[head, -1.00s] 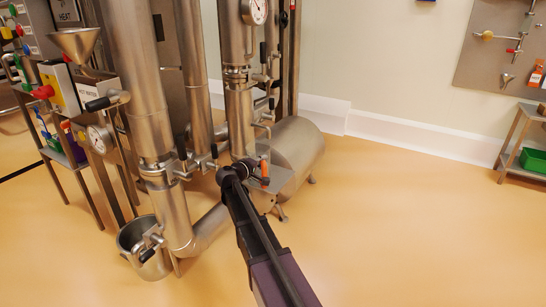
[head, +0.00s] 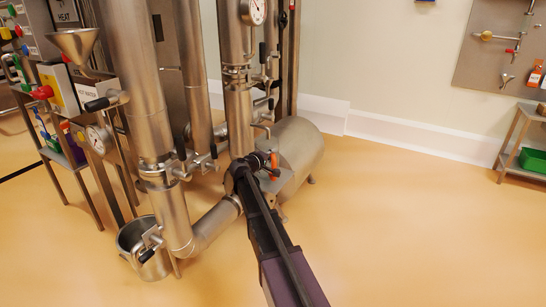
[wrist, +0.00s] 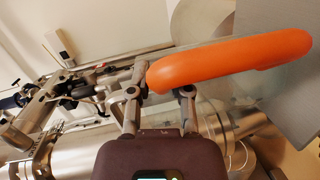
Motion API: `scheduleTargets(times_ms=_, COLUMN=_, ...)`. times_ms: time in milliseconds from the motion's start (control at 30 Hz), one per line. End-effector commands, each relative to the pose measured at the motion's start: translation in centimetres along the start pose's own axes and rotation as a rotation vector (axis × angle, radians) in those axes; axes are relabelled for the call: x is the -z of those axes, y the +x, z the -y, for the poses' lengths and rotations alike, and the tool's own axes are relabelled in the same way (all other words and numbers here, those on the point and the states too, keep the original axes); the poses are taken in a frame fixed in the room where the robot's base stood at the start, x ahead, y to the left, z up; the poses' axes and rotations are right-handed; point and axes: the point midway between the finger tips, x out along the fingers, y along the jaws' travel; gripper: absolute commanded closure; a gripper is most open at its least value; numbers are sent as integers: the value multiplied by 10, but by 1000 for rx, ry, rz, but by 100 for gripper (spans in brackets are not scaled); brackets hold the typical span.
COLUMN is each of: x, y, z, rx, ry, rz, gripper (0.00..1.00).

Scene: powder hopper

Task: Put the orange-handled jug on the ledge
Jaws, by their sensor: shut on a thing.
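The jug's orange handle (wrist: 235,62) runs across the upper right of the wrist view. My gripper (wrist: 160,93) is shut on the handle near its left end. In the head view the orange handle (head: 275,163) shows as a small orange piece just beyond my gripper (head: 264,160). The jug's body is mostly hidden by my arm in the head view. A clear, see-through surface shows behind the handle in the wrist view, but I cannot tell its outline. I cannot make out the ledge for certain.
Steel pipes (head: 241,110) with valves stand close to my gripper's left. A horizontal steel drum (head: 298,148) lies just behind it. A steel bucket (head: 129,238) stands at lower left. A green bin (head: 533,160) sits on a shelf far right. The floor to the right is clear.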

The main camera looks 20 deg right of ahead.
Motion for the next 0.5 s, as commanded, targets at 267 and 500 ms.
scheduleTargets(times_ms=267, x=0, y=5, z=6, rx=0, ry=0, rz=-1, gripper=100)
scheduleTargets(times_ms=500, x=0, y=4, z=6, rx=0, ry=0, rz=-1, gripper=100)
